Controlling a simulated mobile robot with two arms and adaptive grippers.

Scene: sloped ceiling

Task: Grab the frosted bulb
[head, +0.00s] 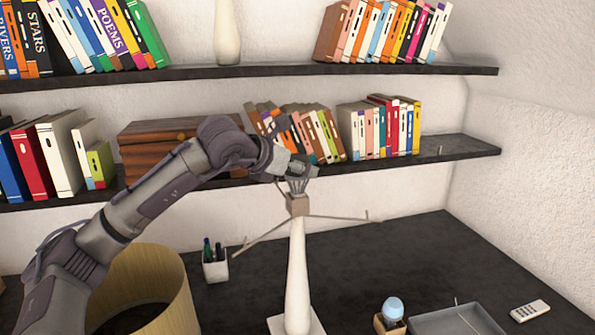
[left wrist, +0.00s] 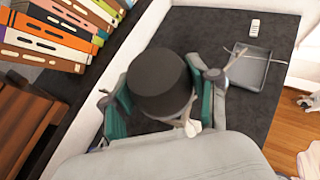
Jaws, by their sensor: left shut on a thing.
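A rounded bulb with a light blue-white top (head: 393,307) stands in a small wooden holder (head: 379,324) at the front of the dark desk, right of the lamp; it looks like the frosted bulb. My left gripper (head: 296,168) is well up and left of it, at the top of the lamp. It is shut on a dark grey, round-ended thing (left wrist: 160,78), which sits between the green finger pads in the left wrist view. Whether that thing is still joined to the lamp I cannot tell. My right gripper is not in view.
The white lamp stand (head: 298,270) has a wooden socket and thin arms spreading sideways. A tan open cylinder (head: 165,285) stands left. A pen cup (head: 215,265), grey tray (head: 458,320) and white remote (head: 530,310) are on the desk. Book-filled shelves (head: 450,145) run behind the arm.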

